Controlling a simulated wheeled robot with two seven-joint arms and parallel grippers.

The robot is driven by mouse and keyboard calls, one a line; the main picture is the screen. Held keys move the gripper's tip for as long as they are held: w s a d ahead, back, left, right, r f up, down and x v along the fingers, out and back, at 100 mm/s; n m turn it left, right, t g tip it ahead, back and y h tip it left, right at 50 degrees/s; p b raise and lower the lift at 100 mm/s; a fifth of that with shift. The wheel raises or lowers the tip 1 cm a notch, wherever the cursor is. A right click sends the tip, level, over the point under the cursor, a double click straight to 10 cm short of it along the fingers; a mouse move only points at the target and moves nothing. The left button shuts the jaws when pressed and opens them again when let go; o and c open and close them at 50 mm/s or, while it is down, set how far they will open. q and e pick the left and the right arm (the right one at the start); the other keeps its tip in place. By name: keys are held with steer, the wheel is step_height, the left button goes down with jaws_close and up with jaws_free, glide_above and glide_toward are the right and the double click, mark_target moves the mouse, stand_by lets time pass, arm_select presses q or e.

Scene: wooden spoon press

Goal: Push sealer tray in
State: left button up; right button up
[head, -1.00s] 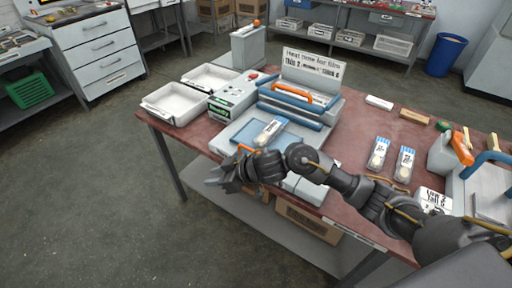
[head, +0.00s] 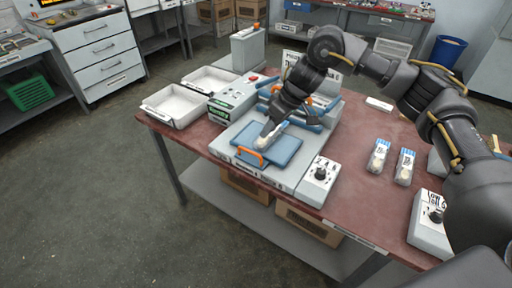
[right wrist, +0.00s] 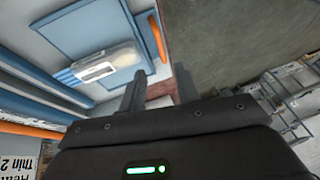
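The sealer (head: 285,172) is a grey and blue press on the red-brown bench. Its blue tray (head: 285,150) shows out at the front, with an orange handle (head: 248,156) on its front edge. A clear pouch with a pale item (right wrist: 108,64) lies on the tray. My right gripper (head: 270,132) is over the tray, coming from the back. In the right wrist view its two fingers (right wrist: 160,88) are apart, one on each side of the line of the tray's handle edge. I see nothing held. Contact with the tray cannot be told. My left gripper is not in view.
A control box (head: 319,178) with a black knob sits right of the tray. A green-and-white box (head: 232,98) and two white bins (head: 172,105) stand left. Two filled pouches (head: 378,156) lie right. My right arm hides much of the sealer's upper part.

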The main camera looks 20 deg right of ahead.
steer(key=p+x, duration=0.1)
steer(key=x, duration=0.9)
steer(key=shift+c, duration=0.3)
jaws_close()
